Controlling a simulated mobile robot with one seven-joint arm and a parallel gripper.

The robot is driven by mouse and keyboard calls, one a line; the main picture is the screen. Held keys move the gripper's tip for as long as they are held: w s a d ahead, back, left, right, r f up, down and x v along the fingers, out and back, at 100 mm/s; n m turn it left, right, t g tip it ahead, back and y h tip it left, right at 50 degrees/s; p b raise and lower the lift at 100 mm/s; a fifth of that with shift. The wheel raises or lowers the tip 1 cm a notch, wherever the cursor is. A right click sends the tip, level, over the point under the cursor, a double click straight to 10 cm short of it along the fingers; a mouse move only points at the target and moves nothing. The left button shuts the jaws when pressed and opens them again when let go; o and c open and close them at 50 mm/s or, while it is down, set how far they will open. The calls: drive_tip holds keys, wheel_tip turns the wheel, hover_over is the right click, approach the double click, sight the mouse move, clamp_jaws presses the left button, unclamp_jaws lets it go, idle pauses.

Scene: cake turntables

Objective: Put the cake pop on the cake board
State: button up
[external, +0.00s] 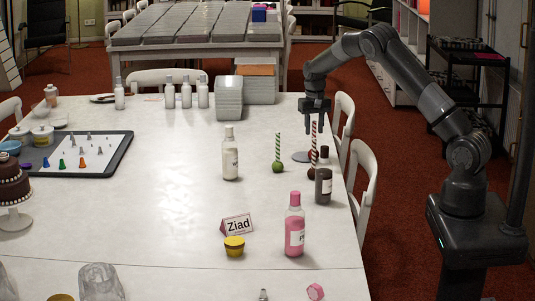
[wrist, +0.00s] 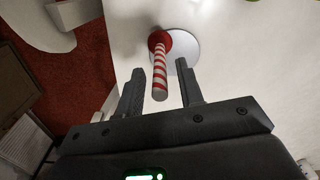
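A red cake pop with a red-and-white striped stick stands stick-up in the wrist view (wrist: 159,41). In that view it overlaps the left part of a round pale disc, likely the cake board (wrist: 187,49). The board's grey edge also shows in the external view (external: 298,157). A green cake pop (external: 278,167) stands left of it, and a dark brown one (external: 311,174) in front. My gripper (external: 315,121) is open above the pops, pointing down. In the wrist view its fingertips (wrist: 159,68) are on either side of the red-striped stick, with gaps visible.
A dark bottle (external: 323,187) stands close in front of the pops. A white bottle (external: 230,160) is to the left and a pink bottle (external: 294,230) nearer the camera.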

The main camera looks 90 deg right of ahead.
wheel_tip(320, 180, up, 10)
drive_tip(key=shift+f, duration=0.1)
drive_tip(key=a+r+n+t, duration=0.15)
drive_tip(key=a+r, duration=0.35)
drive_tip(key=a, duration=0.5)
drive_tip(key=a+r+n+t, duration=0.1)
drive_tip(key=a+r+n, duration=0.2)
drive_tip(key=a+r, duration=0.55)
drive_tip(key=a+r+n+t, duration=0.1)
drive_tip(key=a+r+n, duration=0.1)
drive_tip(key=a, duration=1.1)
drive_tip(key=s+a+f+n+t, duration=0.1)
drive_tip(key=s+a+n, duration=0.7)
drive_tip(key=s+a, duration=1)
drive_tip(key=a+t, duration=0.1)
drive_tip(key=a, duration=0.2)
drive_tip(key=shift+a+f, duration=0.3)
drive_tip(key=shift+f, duration=0.05)
